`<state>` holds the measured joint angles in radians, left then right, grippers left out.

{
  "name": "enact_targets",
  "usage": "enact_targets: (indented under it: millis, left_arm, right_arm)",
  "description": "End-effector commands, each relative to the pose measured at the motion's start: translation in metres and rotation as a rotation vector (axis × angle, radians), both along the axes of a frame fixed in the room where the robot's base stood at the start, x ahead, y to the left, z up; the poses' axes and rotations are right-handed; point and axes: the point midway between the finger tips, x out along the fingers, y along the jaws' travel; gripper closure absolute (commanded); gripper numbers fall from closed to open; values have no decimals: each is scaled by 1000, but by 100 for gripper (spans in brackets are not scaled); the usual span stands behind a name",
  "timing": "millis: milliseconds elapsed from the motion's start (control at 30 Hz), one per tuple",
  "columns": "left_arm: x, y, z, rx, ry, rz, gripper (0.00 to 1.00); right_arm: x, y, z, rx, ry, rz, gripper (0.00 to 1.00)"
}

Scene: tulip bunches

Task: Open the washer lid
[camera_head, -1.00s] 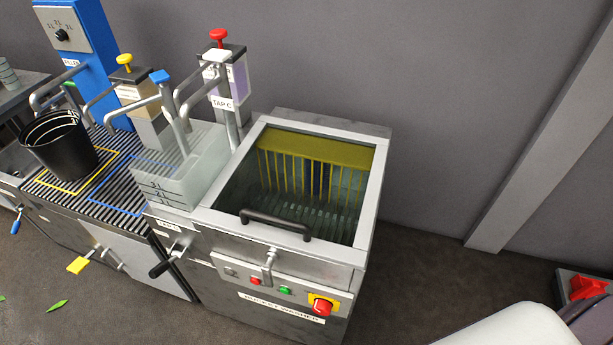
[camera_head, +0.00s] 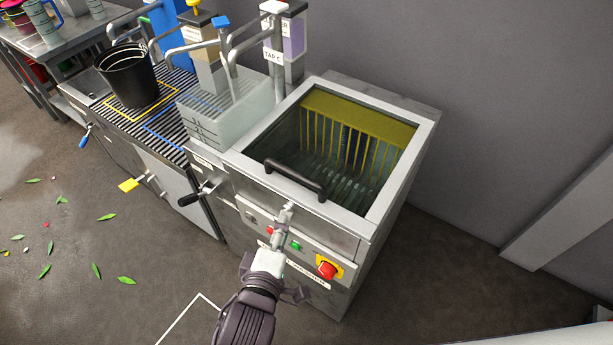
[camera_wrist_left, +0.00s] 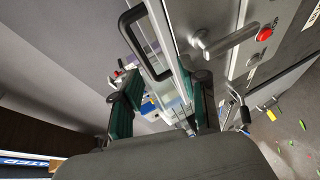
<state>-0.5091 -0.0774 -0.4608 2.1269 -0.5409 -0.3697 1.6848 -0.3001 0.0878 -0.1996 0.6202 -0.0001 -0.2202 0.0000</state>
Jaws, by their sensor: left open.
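The washer (camera_head: 340,285) is a grey steel box with a glass-topped lid. The lid's metal frame (camera_head: 240,163) lies flat over the opening, so the lid is closed. A black bar handle (camera_head: 295,179) is on its front edge, also in the left wrist view (camera_wrist_left: 146,48). A metal latch lever (camera_head: 287,212) sits on the front below the handle; it shows in the left wrist view (camera_wrist_left: 222,38). My left gripper (camera_head: 289,267) is open and empty in front of the washer's control panel, below the latch. In the left wrist view, its fingers (camera_wrist_left: 162,100) are spread apart. My right gripper is out of view.
Red and green buttons and a red knob (camera_head: 327,269) are on the washer's front. A clear tank (camera_head: 212,120) and black bucket (camera_head: 126,76) stand to the left. Taps rise behind the tank. Leaves (camera_head: 96,270) lie on open floor at left.

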Motion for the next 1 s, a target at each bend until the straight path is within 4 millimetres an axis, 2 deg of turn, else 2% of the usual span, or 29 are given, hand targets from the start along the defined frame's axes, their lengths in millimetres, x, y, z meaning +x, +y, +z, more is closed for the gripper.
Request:
enact_targets:
  millis: [33, 100, 200, 333, 467, 733, 1000]
  left_arm:
    - [0, 3, 16, -41, -17, 18, 57]
    - [1, 5, 29, -76, -32, 32, 57]
    - [6, 5, 34, -94, -40, 38, 57]
    - [23, 1, 32, -93, -42, 37, 57]
    - [49, -5, 27, -91, -42, 36, 57]
    - [102, -18, 16, -89, -40, 35, 57]
    - [130, -25, 9, -92, -38, 36, 57]
  right_arm:
    - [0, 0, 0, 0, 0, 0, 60]
    - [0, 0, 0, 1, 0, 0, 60]
    - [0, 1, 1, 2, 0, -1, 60]
    - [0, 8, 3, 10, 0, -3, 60]
    - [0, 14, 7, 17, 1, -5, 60]
    - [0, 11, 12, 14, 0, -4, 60]
    - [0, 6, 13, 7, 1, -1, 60]
